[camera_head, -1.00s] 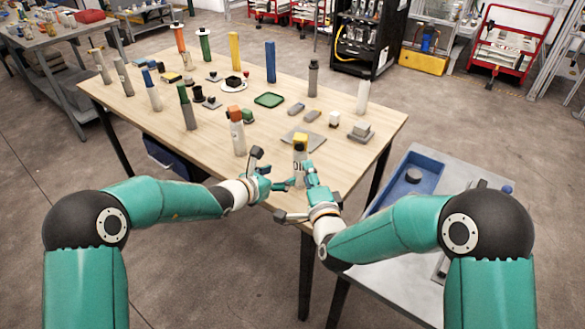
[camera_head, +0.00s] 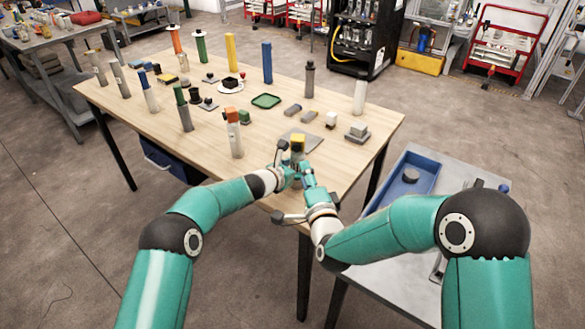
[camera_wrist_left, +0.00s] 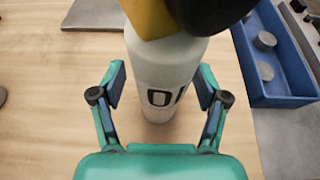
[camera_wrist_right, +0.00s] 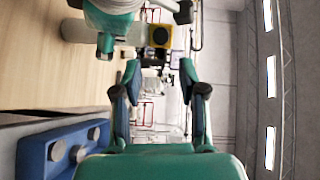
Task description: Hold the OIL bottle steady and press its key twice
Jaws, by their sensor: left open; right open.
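The OIL bottle (camera_head: 297,150) stands upright on the table near its front edge, white with a yellow top and dark lettering. It fills the middle of the left wrist view (camera_wrist_left: 165,75), with its yellow top and a dark round part above. My left gripper (camera_wrist_left: 160,90) is open, its fingers on either side of the bottle's body, with a gap showing on both sides. My right gripper (camera_head: 305,180) is open, close in front of the bottle. In the right wrist view the bottle's yellow top with a dark round key (camera_wrist_right: 159,36) shows beyond the right gripper's open fingers (camera_wrist_right: 160,85).
The wooden table (camera_head: 190,135) carries several other bottles behind and to the left, including an orange-topped one (camera_head: 235,135). A grey plate (camera_head: 310,143) lies by the OIL bottle. A blue tray (camera_head: 412,177) sits on the side bench at the right.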

